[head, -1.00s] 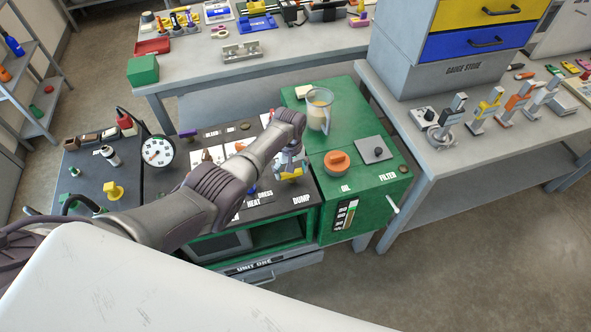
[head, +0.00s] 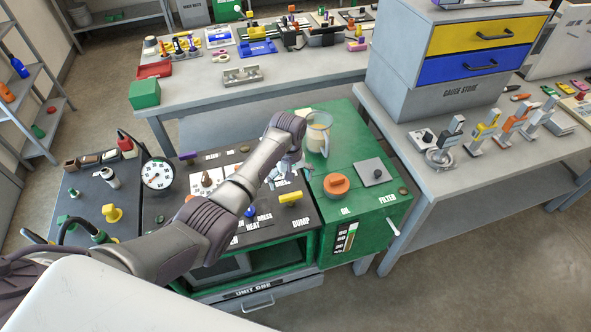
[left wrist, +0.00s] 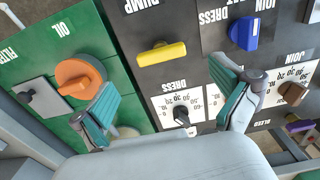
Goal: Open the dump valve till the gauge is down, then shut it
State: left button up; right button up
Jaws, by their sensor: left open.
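The dump valve has a yellow bar handle (head: 291,198) above the DUMP label on the dark panel. It lies roughly crosswise in the head view and shows whole in the left wrist view (left wrist: 162,53). My left gripper (head: 285,172) is just beyond the handle, over the panel. My right gripper is out of view.
The green unit at right carries an orange OIL cap (head: 337,185), a grey FILTER plate (head: 372,171) and a clear jug (head: 318,132). A blue knob (left wrist: 244,33) and a black DRESS knob (left wrist: 181,116) are near the left gripper.

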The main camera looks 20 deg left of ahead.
aim_at(292, 196)
pick_arm(q)
jog(key=shift+r, duration=2.8)
